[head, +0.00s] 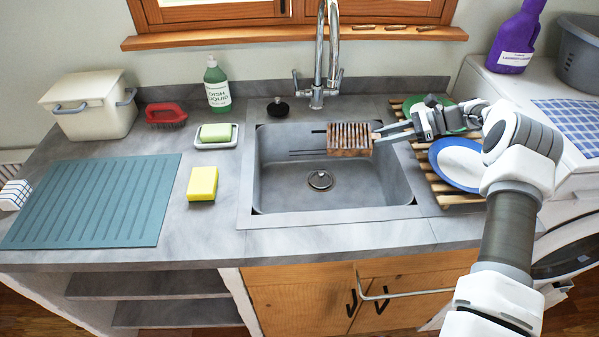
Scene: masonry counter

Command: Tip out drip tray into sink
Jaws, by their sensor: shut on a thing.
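The drip tray (350,139) is a small brown, ribbed piece over the back right part of the sink. Its ribbed face is turned toward me, so it looks tilted. My gripper (380,135) reaches in from the right and is shut on the tray's right edge. The grey sink (285,185) is below it, with a round drain (320,180) in its floor. The sink looks empty. I cannot tell whether any liquid is leaving the tray.
A tall tap (319,60) stands behind the sink, left of the tray. A wooden slatted rack (450,197) with a blue-rimmed plate (460,165) lies to the right, under my arm. A yellow sponge (202,183) and teal mat (95,200) lie left.

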